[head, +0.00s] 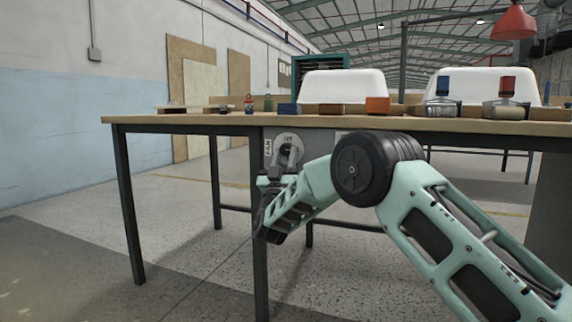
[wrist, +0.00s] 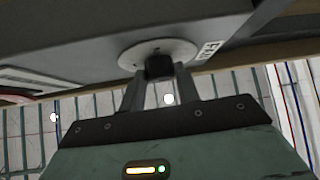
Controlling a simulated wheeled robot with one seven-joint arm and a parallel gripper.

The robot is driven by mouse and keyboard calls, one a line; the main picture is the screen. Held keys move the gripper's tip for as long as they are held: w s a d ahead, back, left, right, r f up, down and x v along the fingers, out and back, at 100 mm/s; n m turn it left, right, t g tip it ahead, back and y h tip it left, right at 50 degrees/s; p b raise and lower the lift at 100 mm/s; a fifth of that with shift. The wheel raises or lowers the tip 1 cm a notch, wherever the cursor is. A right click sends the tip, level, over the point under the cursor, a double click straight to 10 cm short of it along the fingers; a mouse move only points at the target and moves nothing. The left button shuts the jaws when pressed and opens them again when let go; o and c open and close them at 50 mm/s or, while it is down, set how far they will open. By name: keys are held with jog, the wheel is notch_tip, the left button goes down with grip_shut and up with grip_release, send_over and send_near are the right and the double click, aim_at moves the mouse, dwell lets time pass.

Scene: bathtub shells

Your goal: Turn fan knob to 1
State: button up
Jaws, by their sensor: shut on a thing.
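The fan knob is a dark knob (wrist: 159,66) on a round pale dial plate (wrist: 181,50), on a grey control box (wrist: 60,35). In the head view the dial plate (head: 288,141) shows on the box under the table's front edge, partly covered by my gripper. My gripper (wrist: 160,72) is shut on the knob, one finger on each side of it. In the head view my gripper (head: 286,158) reaches up to the dial from below. A "FAN" label (wrist: 211,49) is beside the dial. I cannot read which number the knob points to.
The wooden table (head: 200,124) stands above the box on dark legs (head: 128,205). On it are white tub shells (head: 342,87), small blocks, clamps and brushes (head: 443,95). A red lamp (head: 513,22) hangs at upper right. The floor at left is clear.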

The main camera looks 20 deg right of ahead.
jog(key=m+g+h, duration=0.1)
jog(key=m+h, duration=0.1)
jog(key=shift+a+f+m, duration=0.1)
jog(key=shift+m, duration=0.3)
jog(key=shift+m+g+h+b, duration=0.3)
jog(key=shift+m+g+h, duration=0.1)
jog(key=o, duration=1)
jog(key=p+v, duration=0.4)
jog(key=v, duration=1.3)
jog(key=shift+f, duration=0.15)
